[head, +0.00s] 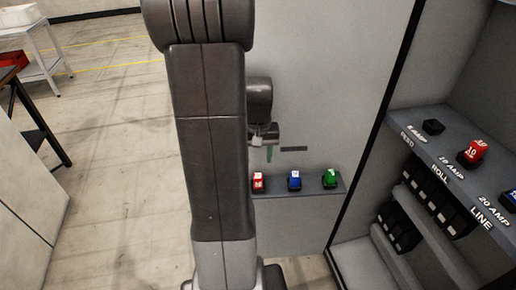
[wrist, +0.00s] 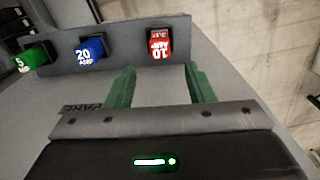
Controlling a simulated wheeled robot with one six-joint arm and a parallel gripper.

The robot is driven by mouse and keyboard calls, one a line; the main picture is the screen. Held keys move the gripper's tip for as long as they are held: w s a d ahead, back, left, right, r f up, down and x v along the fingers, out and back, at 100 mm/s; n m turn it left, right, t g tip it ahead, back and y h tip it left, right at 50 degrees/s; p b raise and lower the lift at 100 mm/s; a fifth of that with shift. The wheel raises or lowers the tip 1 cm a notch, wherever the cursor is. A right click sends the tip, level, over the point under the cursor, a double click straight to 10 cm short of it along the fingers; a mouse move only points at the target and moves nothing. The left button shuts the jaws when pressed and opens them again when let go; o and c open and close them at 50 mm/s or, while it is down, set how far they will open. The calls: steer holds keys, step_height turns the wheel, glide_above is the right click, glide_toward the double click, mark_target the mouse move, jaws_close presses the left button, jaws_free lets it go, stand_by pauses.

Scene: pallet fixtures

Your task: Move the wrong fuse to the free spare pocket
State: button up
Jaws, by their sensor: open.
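On a small grey ledge (head: 315,186) sit a red fuse (head: 258,182), a blue fuse (head: 294,180) and a green fuse (head: 330,178), each in a black pocket. The wrist view shows them from the other side: red marked 10 (wrist: 159,45), blue marked 20 (wrist: 91,50), green marked 5 (wrist: 32,58). My gripper (wrist: 160,72) is open and empty, its green fingers apart just short of the red fuse. In the cabinet, the 5 AMP pocket (head: 433,127) is empty. Another red fuse (head: 475,152) sits at 10 AMP, and a blue fuse (head: 509,200) is partly cut off at 20 AMP.
The labelled cabinet shelf (head: 415,122) is at the right, with several black blocks (head: 440,208) below it. A grey panel (head: 330,85) stands behind the ledge. My arm hides part of the ledge's left side in the head view. Open floor (head: 110,150) lies left.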

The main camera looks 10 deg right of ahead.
mark_target(258, 176)
steer(key=shift+r, duration=1.45)
steer(key=shift+f, duration=0.1)
step_height(258, 176, down, 12)
steer(key=shift+f, duration=0.1)
steer(key=shift+w+r, duration=0.1)
steer(key=shift+r, duration=0.85)
